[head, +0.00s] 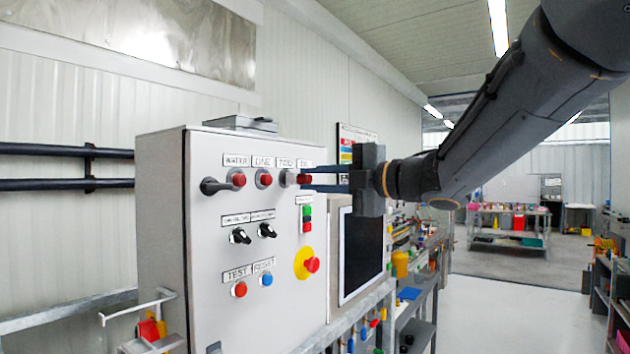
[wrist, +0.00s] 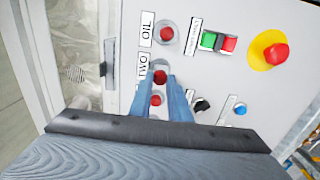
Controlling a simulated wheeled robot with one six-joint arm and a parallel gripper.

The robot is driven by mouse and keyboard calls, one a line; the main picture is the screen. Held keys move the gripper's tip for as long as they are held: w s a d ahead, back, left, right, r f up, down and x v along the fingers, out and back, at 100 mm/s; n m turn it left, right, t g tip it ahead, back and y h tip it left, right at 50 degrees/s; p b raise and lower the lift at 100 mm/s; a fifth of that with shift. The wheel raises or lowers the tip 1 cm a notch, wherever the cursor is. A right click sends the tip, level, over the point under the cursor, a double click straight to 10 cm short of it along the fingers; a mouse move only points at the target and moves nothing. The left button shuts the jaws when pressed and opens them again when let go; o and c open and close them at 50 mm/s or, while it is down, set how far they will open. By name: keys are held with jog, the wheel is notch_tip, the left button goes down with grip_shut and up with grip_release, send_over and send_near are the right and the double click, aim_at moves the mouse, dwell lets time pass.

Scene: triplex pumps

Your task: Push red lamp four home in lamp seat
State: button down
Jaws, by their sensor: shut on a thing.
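My gripper (wrist: 161,77) is shut on a red lamp (wrist: 160,79) at the label TWO, with one blue finger on each side of it. In the head view my gripper (head: 302,178) reaches in from the right, its fingers level with the lamp row. The pale round lamp seat (head: 287,178) under TWO shows just left of the fingertips. Red shows between the fingers there, but I cannot tell how much is the held lamp and how much the OIL lamp behind. How deep the held lamp sits in its seat cannot be told.
On the grey cabinet (head: 160,230), the WATER lamp (head: 238,180) and ONE lamp (head: 264,178) are left of my gripper. The OIL lamp (wrist: 166,34) is clear of my fingers. Below are black selectors (head: 240,236), push buttons and a red emergency stop (head: 312,265).

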aim_at(306, 179)
jog(key=shift+b+x, duration=0.3)
jog(key=shift+x, duration=1.5)
jog(key=c, duration=1.6)
grip_release()
jog(key=shift+d, duration=0.1)
jog(key=b+v, duration=0.2)
jog(key=v, duration=0.5)
jog(key=shift+s+d, duration=0.2)
jog(key=shift+s, duration=0.05)
